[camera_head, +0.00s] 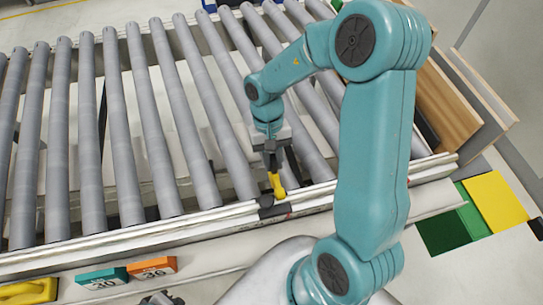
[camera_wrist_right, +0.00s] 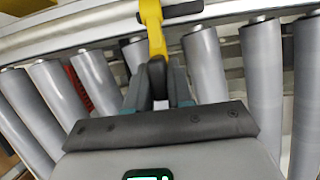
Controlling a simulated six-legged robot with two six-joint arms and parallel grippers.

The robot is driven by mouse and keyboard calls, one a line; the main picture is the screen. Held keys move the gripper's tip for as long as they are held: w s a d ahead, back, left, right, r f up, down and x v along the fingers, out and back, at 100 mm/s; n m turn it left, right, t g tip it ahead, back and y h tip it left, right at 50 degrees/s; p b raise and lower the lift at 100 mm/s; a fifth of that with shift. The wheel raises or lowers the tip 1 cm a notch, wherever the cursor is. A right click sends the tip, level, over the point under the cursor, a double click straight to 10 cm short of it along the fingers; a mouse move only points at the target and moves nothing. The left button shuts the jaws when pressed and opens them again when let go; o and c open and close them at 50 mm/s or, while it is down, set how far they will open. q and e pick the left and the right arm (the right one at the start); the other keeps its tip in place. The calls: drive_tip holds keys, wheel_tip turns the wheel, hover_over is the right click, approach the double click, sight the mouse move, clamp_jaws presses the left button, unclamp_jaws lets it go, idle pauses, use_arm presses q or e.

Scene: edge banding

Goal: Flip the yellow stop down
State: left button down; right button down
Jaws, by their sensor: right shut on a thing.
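The yellow stop (camera_head: 277,184) is a short yellow lever at the near rail of the roller conveyor. In the head view it slants up from its dark mount (camera_head: 274,209) on the rail. My right gripper (camera_head: 272,160) reaches down from above and is shut on the upper end of the stop. In the right wrist view the stop (camera_wrist_right: 152,28) runs from the gripper fingers (camera_wrist_right: 159,88) toward the rail. The fingers hide part of its gripped end. My left gripper does not show clearly in either view.
Grey rollers (camera_head: 120,130) fill the conveyor behind the near rail (camera_head: 130,236). Orange and teal number tags (camera_head: 152,267) stand in front of the rail, with a yellow object (camera_head: 28,291) at lower left. Wooden boards (camera_head: 445,105) and coloured panels (camera_head: 495,200) are at right.

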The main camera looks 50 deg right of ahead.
drive_tip(key=shift+s+f, duration=0.1)
drive_tip(key=shift+f, duration=0.05)
idle(0.3)
drive_tip(key=c, duration=1.1)
unclamp_jaws()
